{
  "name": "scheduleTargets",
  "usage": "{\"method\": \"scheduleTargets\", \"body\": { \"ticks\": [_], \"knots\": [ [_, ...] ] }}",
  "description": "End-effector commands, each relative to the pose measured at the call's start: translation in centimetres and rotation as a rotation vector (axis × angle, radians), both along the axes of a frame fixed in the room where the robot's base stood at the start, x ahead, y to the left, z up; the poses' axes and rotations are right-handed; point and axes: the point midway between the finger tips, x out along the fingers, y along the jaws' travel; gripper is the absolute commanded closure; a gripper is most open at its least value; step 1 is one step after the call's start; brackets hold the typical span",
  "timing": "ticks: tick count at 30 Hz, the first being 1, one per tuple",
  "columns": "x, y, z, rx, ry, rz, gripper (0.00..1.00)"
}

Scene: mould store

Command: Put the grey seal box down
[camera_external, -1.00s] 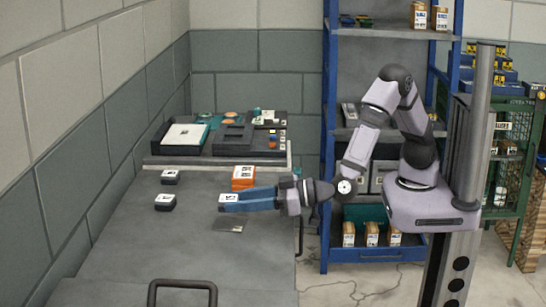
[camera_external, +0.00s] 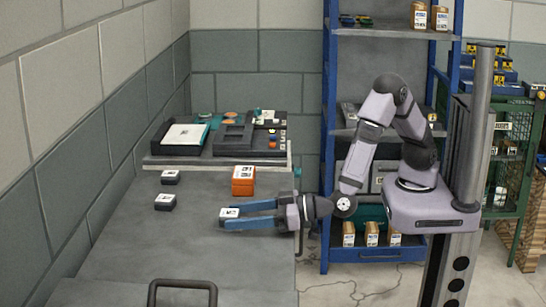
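The grey seal box (camera_external: 229,213), small with a white label on top, is in the external view near the table's right side. My gripper (camera_external: 232,215) reaches in from the right, its two long blue fingers on either side of the box at their tips. The fingers look closed on the box. The box is low, at or just above the grey table top (camera_external: 150,250); I cannot tell whether it touches. The fingers hide part of its sides and the spot beneath it.
Two dark boxes with white labels, one (camera_external: 170,177) behind the other (camera_external: 165,202), stand to the left. An orange box (camera_external: 243,182) stands behind my gripper. A raised board (camera_external: 215,161) with trays is at the back. A dark handle (camera_external: 183,287) is at the front.

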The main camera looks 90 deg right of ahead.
Motion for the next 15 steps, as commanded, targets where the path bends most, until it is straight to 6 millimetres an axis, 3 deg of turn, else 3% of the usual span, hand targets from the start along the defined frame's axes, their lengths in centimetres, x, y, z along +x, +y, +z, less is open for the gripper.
{"method": "scheduleTargets", "body": {
  "ticks": [11, 15],
  "knots": [
    [0.0, 0.0, 0.5, 0.0, 0.0, 0.0, 0.45],
    [-1.3, 0.1, 0.5, -0.001, 0.001, 0.002, 0.45]
  ]
}}
